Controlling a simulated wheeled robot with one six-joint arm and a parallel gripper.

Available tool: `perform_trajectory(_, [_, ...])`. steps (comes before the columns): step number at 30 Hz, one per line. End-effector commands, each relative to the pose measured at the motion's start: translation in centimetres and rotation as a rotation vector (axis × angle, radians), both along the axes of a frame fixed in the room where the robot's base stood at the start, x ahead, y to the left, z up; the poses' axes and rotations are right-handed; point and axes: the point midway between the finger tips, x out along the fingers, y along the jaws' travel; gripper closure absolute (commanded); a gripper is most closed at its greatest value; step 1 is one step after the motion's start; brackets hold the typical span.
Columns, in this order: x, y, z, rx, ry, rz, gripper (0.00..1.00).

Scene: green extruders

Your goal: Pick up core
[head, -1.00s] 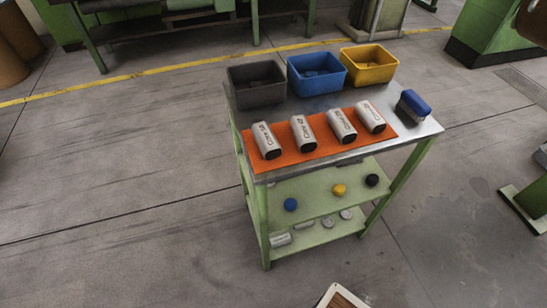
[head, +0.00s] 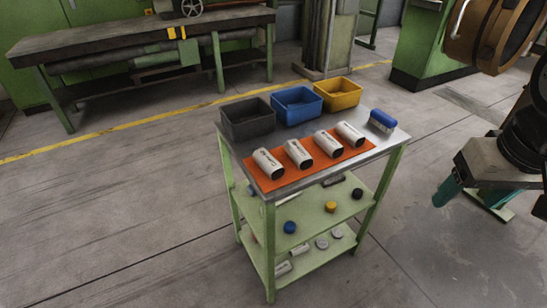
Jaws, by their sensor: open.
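Four white cylindrical cores with dark ends and printed lettering lie side by side on an orange mat (head: 262,182) on the cart top: the leftmost core (head: 268,162), the second core (head: 298,153), the third core (head: 327,143) and the rightmost core (head: 350,134). The lettering is too small to read.
The green cart has a steel top (head: 392,141). Behind the mat stand a dark grey bin (head: 247,124), a blue bin (head: 297,109) and a yellow bin (head: 338,98). The lower shelves (head: 322,212) hold small parts. Floor left is clear.

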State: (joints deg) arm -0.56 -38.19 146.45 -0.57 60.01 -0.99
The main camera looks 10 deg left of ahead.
Motion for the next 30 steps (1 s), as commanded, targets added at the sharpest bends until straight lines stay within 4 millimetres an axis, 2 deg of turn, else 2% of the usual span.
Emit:
perform_trajectory(5, [8.9, 2.4, -3.5, -0.005, -0.171, 0.089, 0.30])
perform_trajectory(9, [15.5, 5.7, -6.6, 0.013, -0.338, 0.171, 0.30])
perform_trajectory(12, [19.3, 8.5, -8.9, 0.037, -0.456, 0.229, 0.30])
perform_trajectory(15, [22.1, 11.9, -11.2, 0.081, -0.571, 0.292, 0.30])
perform_trajectory(18, [24.1, 15.1, -13.5, 0.127, -0.683, 0.347, 0.30])
perform_trajectory(22, [25.2, 18.7, -15.8, 0.191, -0.806, 0.402, 0.30])
perform_trajectory(25, [25.4, 20.4, -16.8, 0.230, -0.872, 0.427, 0.30])
perform_trajectory(30, [25.4, 21.9, -17.6, 0.267, -0.932, 0.447, 0.30])
